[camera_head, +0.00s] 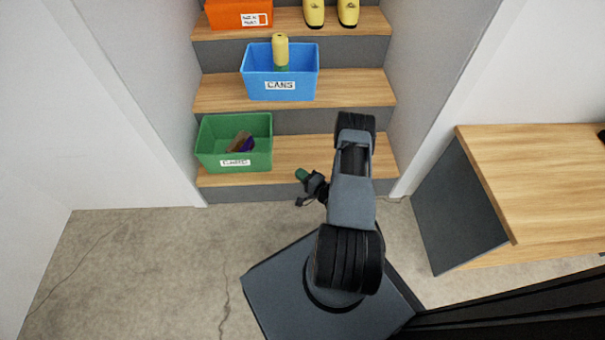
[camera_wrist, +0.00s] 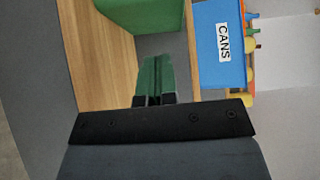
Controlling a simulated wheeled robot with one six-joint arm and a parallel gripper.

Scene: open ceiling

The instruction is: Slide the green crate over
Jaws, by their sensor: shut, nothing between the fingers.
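The green crate (camera_head: 262,160) stands upright at the left end of the lowest wooden step, near the left wall. It has a white label on its front, too blurred to read surely, and something brown and purple inside. My gripper (camera_head: 302,175) is over the front of the same step, to the right of the crate and apart from it. Its green fingers (camera_wrist: 153,76) are shut together and empty in the wrist view. The wrist view also shows part of the green crate (camera_wrist: 145,14) at the top, beyond the fingertips.
A blue crate (camera_head: 255,92) labelled CANS stands on the middle step with a yellow-topped item inside. An orange box (camera_head: 226,17) and yellow boots (camera_head: 314,14) are on the upper step. Walls flank the stairs. A wooden table (camera_head: 540,185) is at right. The lowest step (camera_head: 290,150) is clear right of the green crate.

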